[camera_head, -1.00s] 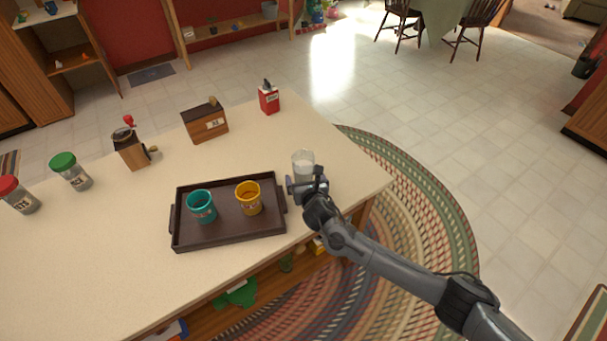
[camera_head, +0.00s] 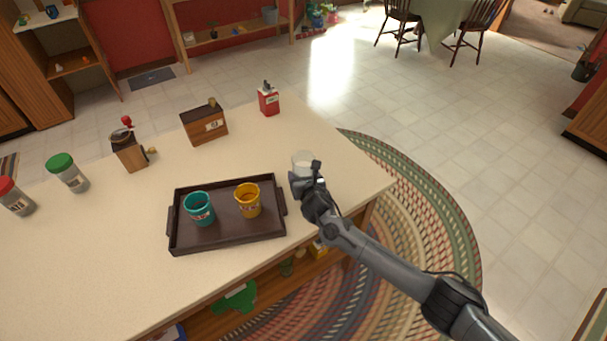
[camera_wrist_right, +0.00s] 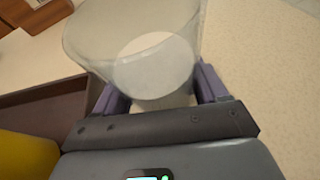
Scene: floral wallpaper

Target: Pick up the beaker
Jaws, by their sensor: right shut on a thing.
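The beaker (camera_head: 302,159) is a clear vessel with whitish contents, near the right end of the counter, to the right of the tray. In the right wrist view the beaker (camera_wrist_right: 135,45) fills the upper middle, between the two purple fingers of my right gripper (camera_wrist_right: 160,92). My right gripper (camera_head: 303,178) is shut on it in the head view and hides its lower part. I cannot tell whether the beaker's base touches the counter. My left gripper is not in view.
A dark tray (camera_head: 222,230) with a teal cup (camera_head: 199,208) and a yellow cup (camera_head: 247,200) stands just left of my right gripper. A wooden box (camera_head: 204,126), a grinder (camera_head: 130,152), a red tin (camera_head: 268,100) and two jars stand farther back. The counter's right end is clear.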

